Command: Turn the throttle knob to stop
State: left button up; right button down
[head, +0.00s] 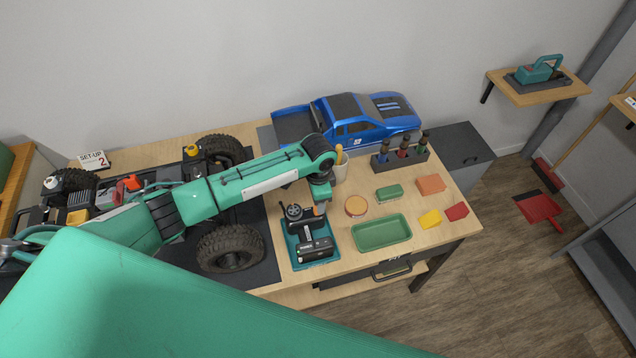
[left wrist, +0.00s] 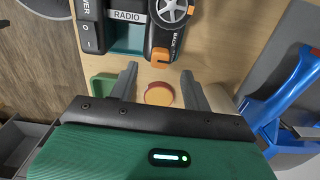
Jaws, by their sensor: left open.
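The radio transmitter (head: 314,248) lies in a teal tray (head: 292,254) on the bench. It shows a wheel, also in the left wrist view (left wrist: 172,10), and a black body marked RADIO. An orange knob-like part (left wrist: 160,56) sits at the end of a black strip with the lettering BACK; I cannot tell its setting. It is partly behind my gripper in the head view. My left gripper (left wrist: 158,88) is open and empty, its fingertips just short of the orange part in the left wrist picture. In the head view this gripper (head: 321,190) hangs over the transmitter's far end. My right gripper is out of view.
A round orange-topped tin (head: 356,206) and a green tray (head: 383,234) stand right of the transmitter. The crawler chassis (head: 228,247) is left of it. The blue truck body (head: 350,122) and a tool rack (head: 400,157) are behind. A power switch (left wrist: 90,25) adjoins the RADIO label.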

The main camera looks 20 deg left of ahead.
pick_arm(q)
notch_tip(320, 180, up, 10)
jog(key=b, duration=0.2)
jog(key=shift+f, duration=0.15)
dwell(0.4)
